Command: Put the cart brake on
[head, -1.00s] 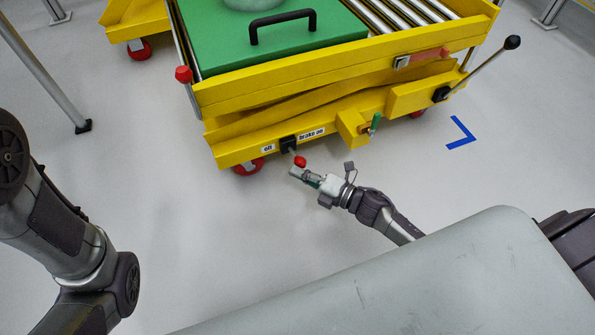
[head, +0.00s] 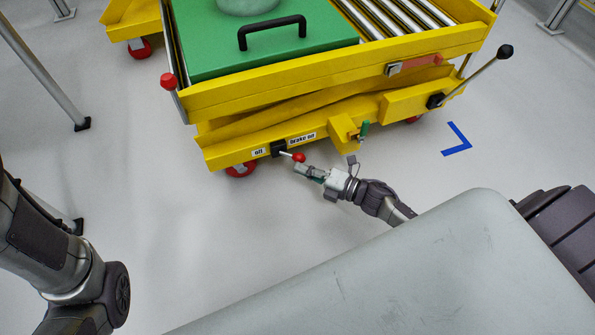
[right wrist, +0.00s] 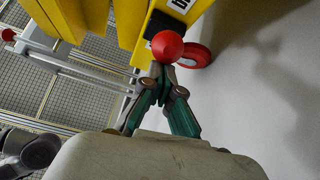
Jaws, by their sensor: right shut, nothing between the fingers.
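The yellow cart (head: 225,155) carries a brake lever with a black pivot (head: 278,148) and a red knob (head: 299,158). The lever sits between an "off" label (head: 259,153) and a "brake on" label (head: 302,139). It points right and slightly down, on the "brake on" side. My right gripper (head: 302,170) is shut and empty, its tips close beside the knob. In the right wrist view the red knob (right wrist: 167,46) appears just beyond the closed fingertips (right wrist: 163,84); I cannot tell whether they touch. My left gripper is out of view.
A green-handled part (head: 364,130) and a black-knobbed lever (head: 480,75) stand on the cart's right side. A green plate (head: 215,55) with a black handle lies on top. Red casters (head: 241,169) are below. The floor in front is clear, with a blue mark (head: 458,140).

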